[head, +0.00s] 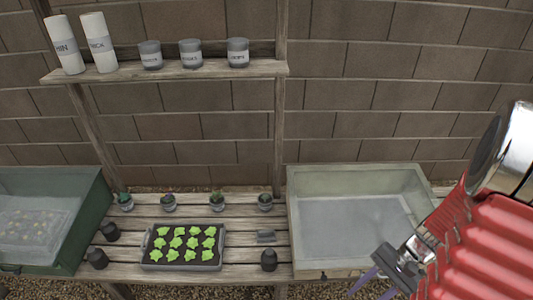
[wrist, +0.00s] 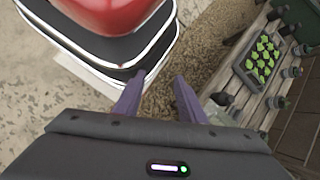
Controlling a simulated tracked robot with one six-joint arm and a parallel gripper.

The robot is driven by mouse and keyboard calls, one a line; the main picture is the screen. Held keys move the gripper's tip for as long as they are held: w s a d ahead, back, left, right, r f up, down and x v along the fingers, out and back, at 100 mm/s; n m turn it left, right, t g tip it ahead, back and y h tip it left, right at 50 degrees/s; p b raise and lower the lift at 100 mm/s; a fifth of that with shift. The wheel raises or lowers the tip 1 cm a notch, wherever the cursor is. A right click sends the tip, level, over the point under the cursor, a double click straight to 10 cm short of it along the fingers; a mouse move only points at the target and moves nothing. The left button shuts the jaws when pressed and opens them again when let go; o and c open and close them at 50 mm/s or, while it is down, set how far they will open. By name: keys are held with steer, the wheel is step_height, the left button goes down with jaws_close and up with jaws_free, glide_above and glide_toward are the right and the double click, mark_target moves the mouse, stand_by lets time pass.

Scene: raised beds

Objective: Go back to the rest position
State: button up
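My gripper (wrist: 158,88) shows in the wrist view with its two purple fingers apart and nothing between them, so it is open and empty. It is over the gravel ground, off the front of the wooden bench. In the head view my gripper (head: 374,284) is at the lower right, in front of the pale basin, partly cut off by the bottom edge. My red arm fills the right side there.
The slatted bench (head: 215,272) holds a seedling tray (head: 150,266), small potted plants, dark pots, a green bin (head: 92,215) and a pale basin (head: 305,262). A shelf (head: 215,71) above carries two white canisters and three grey jars. The gravel (wrist: 195,65) below is clear.

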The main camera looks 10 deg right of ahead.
steer(key=w+a+r+n+t+h, duration=0.1)
steer(key=a+r+n, duration=0.3)
steer(key=r, duration=0.4)
steer(key=w+a+r+n+t+h, duration=0.1)
steer(key=a+r+n+t+h, duration=0.2)
steer(key=a+r, duration=0.3)
steer(key=w+a+r+n+t+h, duration=0.1)
steer(key=a+r+n, duration=0.4)
steer(key=r, duration=0.7)
steer(key=shift+w+r+t+h, duration=0.2)
steer(key=shift+w+t+h, duration=0.1)
steer(key=shift+t+h, duration=0.6)
steer(key=shift+c, duration=0.7)
